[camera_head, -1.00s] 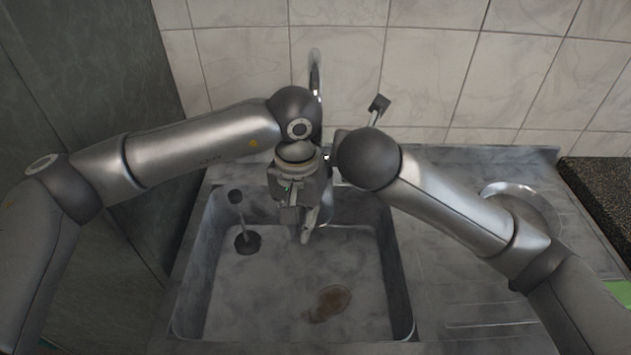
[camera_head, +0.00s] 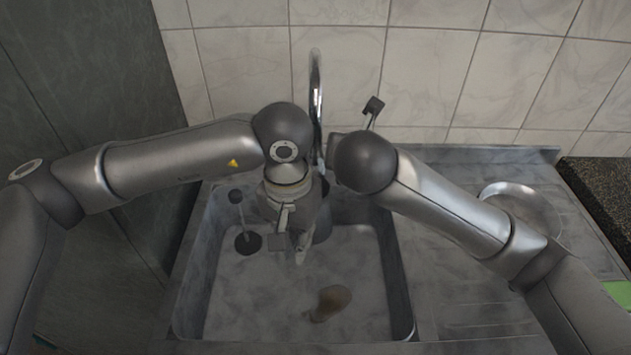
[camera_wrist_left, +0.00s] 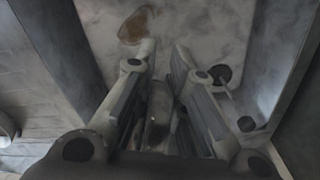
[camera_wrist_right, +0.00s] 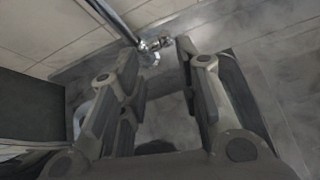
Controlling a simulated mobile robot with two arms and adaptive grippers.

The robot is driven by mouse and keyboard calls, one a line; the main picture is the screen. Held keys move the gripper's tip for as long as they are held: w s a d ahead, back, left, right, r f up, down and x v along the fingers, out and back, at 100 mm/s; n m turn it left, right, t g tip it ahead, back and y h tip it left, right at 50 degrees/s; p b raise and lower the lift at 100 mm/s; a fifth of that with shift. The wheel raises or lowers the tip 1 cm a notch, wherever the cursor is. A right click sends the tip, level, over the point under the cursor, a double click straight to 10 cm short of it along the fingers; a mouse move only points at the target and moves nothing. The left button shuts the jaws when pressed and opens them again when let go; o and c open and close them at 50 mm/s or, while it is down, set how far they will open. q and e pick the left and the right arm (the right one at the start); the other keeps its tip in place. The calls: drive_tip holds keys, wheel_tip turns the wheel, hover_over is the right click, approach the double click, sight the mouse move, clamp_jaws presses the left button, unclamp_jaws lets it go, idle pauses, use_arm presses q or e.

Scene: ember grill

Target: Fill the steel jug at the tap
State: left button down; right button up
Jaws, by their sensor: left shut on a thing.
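The tap (camera_head: 316,95) rises at the back of the sink; its base shows in the right wrist view (camera_wrist_right: 150,48). My left gripper (camera_head: 302,250) points down into the sink below the tap. It is shut on a narrow shiny part (camera_wrist_left: 158,108), which I take to be the steel jug; the gripper and wrist hide most of it, so its tilt and filling cannot be told. My right gripper (camera_wrist_right: 163,60) is open and empty, its fingers toward the tap's base. In the head view the right elbow hides most of it.
The steel sink (camera_head: 405,290) has a black plug (camera_head: 248,242) and a brown patch (camera_head: 330,302) on its floor. A round steel dish (camera_head: 520,203) lies on the draining board to the right. Tiled wall (camera_head: 440,70) stands close behind.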

use_arm(q)
drive_tip(key=s, duration=0.1)
drive_tip(key=s+a, duration=0.1)
drive_tip(key=shift+s+a, duration=0.2)
drive_tip(key=shift+s, duration=0.1)
use_arm(e)
drive_tip(key=shift+w+d+r, duration=0.1)
drive_tip(key=shift+d, duration=0.15)
drive_tip(key=shift+d+f, duration=0.1)
drive_tip(key=shift+f, duration=0.2)
drive_tip(key=c, duration=0.5)
drive_tip(key=shift+n+t+y, duration=0.3)
drive_tip(key=shift+n+t, duration=0.4)
drive_tip(key=shift+t, duration=0.1)
drive_tip(key=f, duration=0.1)
drive_tip(key=s+d+f, duration=0.1)
drive_tip(key=f, duration=0.3)
drive_tip(key=shift+s+d, duration=0.15)
drive_tip(key=shift+d, duration=0.05)
clamp_jaws()
drive_tip(key=s+d+f+n+t+y, duration=0.1)
drive_tip(key=s+d+f+n+t, duration=0.15)
drive_tip(key=s, duration=0.25)
drive_tip(key=w+a+n, duration=0.1)
drive_tip(key=w+a, duration=0.2)
drive_tip(key=w, duration=0.9)
drive_tip(key=shift+f+y, duration=0.3)
drive_tip(key=shift+f, duration=0.15)
